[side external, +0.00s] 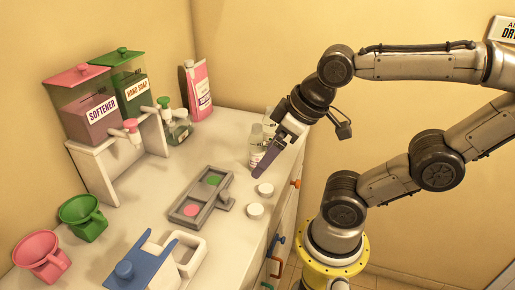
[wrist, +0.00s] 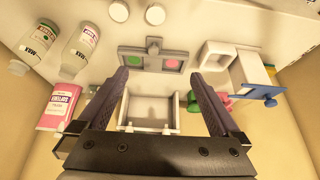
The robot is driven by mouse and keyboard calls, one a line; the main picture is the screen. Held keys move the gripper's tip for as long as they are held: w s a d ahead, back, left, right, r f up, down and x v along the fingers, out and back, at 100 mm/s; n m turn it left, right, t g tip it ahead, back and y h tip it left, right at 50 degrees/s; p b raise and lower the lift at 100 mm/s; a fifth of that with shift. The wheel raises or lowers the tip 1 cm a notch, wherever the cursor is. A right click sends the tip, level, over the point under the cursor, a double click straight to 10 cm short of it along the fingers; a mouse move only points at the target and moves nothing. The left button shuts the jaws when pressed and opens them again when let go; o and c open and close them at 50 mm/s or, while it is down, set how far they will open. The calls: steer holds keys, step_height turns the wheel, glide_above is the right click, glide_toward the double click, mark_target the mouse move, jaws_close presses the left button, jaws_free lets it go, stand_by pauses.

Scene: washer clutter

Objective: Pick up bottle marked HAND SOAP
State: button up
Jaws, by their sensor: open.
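Two clear bottles with white labels stand near my gripper in the side view, the nearer one (side external: 256,143) partly behind the fingers. Neither shows readable HAND SOAP wording. My gripper (side external: 262,170) is open and empty above the counter; its fingers (wrist: 160,75) are apart, with both bottles to their left in the wrist view.
A SOFTENER tank (side external: 85,110) stands beside the other tank. A pink bottle (side external: 199,90) is at the back wall. A grey tray (side external: 185,211) with green and pink discs, two white caps (side external: 265,189), green and pink funnels (side external: 40,255) and a blue-topped item (side external: 140,265) occupy the counter.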

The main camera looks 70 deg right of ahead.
stand_by(0.6)
step_height(320, 180, up, 5)
steer(key=w+d+n+g, duration=0.1)
steer(key=w+d+n, duration=0.1)
steer(key=n, duration=1.1)
steer(key=n+g, duration=0.5)
glide_above(257, 136)
steer(key=d, duration=0.2)
steer(key=f, duration=0.2)
steer(key=shift+n, duration=0.3)
steer(key=f, duration=1.2)
steer(key=shift+w+a+f, duration=0.15)
steer(key=shift+w+f, duration=0.15)
jaws_close()
